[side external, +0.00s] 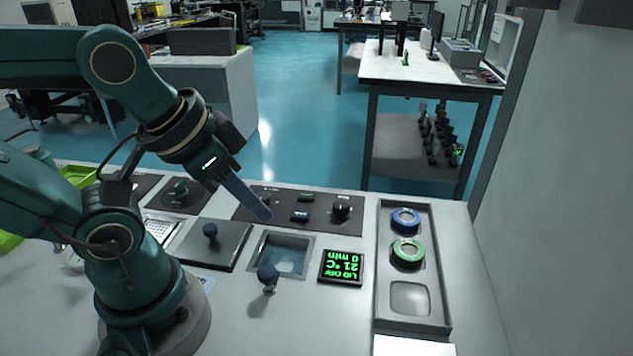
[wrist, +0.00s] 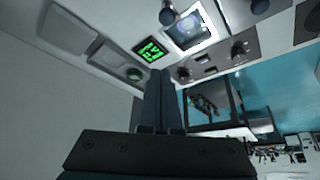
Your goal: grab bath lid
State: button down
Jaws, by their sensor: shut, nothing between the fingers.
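The bath lid (side external: 226,254) is a dark square plate with a blue knob (side external: 210,231), lying flat on the bench left of the bath in the side view. The bath (side external: 281,236) is an open square basin holding clear liquid; it also shows in the wrist view (wrist: 188,27). My gripper (side external: 263,214) is shut and empty, tilted down above the panel behind the bath, right of the lid and apart from it. In the wrist view its fingers (wrist: 160,75) are together. The lid is mostly cut off at that view's top edge.
A blue-knobbed post (side external: 268,276) stands at the bath's front edge. A green display (side external: 341,267) reads LID OFF, 21 °C, 0 min. A grey tray (side external: 440,290) holds a blue ring (side external: 405,220) and green ring (side external: 408,252). Control knobs (side external: 341,207) line the back panel. The front bench is clear.

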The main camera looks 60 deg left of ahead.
dwell(0.4)
grip_release()
jog(key=m+g+y, duration=0.5)
jog(key=g+y, duration=0.1)
send_near(208, 226)
jog(key=d, duration=0.3)
jog(key=a+f+m+y, duration=0.2)
jog(key=m, duration=0.1)
jog(key=a+f+m+g+y, duration=0.1)
jog(key=m, duration=0.1)
jog(key=shift+w+a+f+y, duration=0.35)
jog(key=shift+a+y, duration=0.05)
jog(key=f+m+y, duration=0.1)
jog(key=m, duration=0.1)
jog(key=a+f+m+y, duration=0.1)
jog(key=m, duration=0.1)
jog(key=f+m+t, duration=0.1)
jog(key=shift+w+a+f+m+y, duration=0.1)
jog(key=shift+a+m+y, duration=0.25)
jog(key=shift+m+y, duration=0.05)
jog(key=shift+a+f+m, duration=0.1)
jog(key=shift+f+m, duration=0.2)
jog(key=shift+m, duration=0.2)
jog(key=shift+s+a+f+m+y, duration=0.1)
jog(key=shift+s+f+m+y, duration=0.25)
jog(key=shift+s+m+y, duration=0.2)
jog(key=shift+x, duration=2.5)
